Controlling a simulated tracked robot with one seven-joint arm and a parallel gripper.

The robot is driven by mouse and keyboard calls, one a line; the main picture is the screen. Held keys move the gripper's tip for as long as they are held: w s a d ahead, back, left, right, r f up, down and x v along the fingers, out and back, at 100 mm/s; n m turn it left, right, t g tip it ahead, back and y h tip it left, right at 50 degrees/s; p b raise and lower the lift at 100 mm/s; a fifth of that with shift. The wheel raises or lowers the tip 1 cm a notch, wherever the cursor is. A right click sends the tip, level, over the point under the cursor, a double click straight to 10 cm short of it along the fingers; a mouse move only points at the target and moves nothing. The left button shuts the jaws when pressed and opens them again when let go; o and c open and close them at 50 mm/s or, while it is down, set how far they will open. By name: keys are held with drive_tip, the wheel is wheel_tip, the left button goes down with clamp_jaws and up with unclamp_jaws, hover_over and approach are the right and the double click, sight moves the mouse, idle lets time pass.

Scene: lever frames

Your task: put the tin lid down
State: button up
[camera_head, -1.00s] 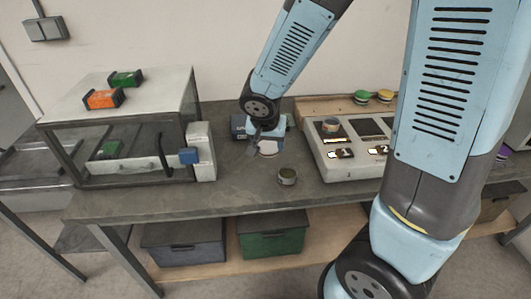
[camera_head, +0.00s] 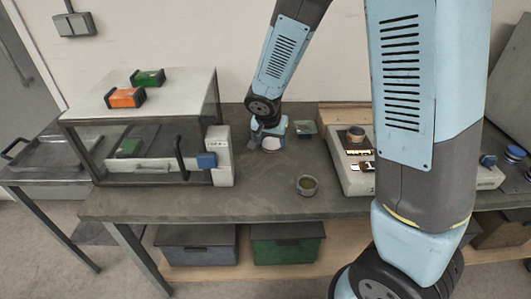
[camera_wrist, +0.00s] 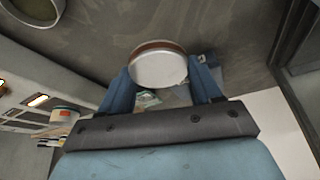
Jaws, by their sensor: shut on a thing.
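The tin lid (camera_wrist: 158,67), a round pale disc with a brown rim, is between the fingers of my gripper (camera_wrist: 161,78) in the wrist view. My gripper is shut on it. In the head view the lid (camera_head: 271,143) shows as a small pale disc under my gripper (camera_head: 269,132), close to the grey bench; I cannot tell whether it touches. The open tin (camera_head: 308,186) stands on the bench to the right and nearer the camera, apart from the lid. The tin (camera_wrist: 35,8) is partly cut off at the wrist view's top left.
A glass-sided cabinet (camera_head: 148,173) with a blue-handled side unit (camera_head: 219,163) stands close left of my gripper. A pale console (camera_head: 347,176) is at the right, partly hidden by my arm. A small dark item (camera_head: 305,129) lies behind the gripper. Bare bench (camera_head: 255,190) lies in front.

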hover_over(267, 158)
drive_tip(key=f, duration=0.5)
drive_tip(key=shift+s+a+f, duration=0.2)
drive_tip(key=shift+s+f, duration=0.15)
drive_tip(key=shift+f, duration=1.5)
drive_tip(key=shift+s+f, duration=0.2)
drive_tip(key=shift+f, duration=0.2)
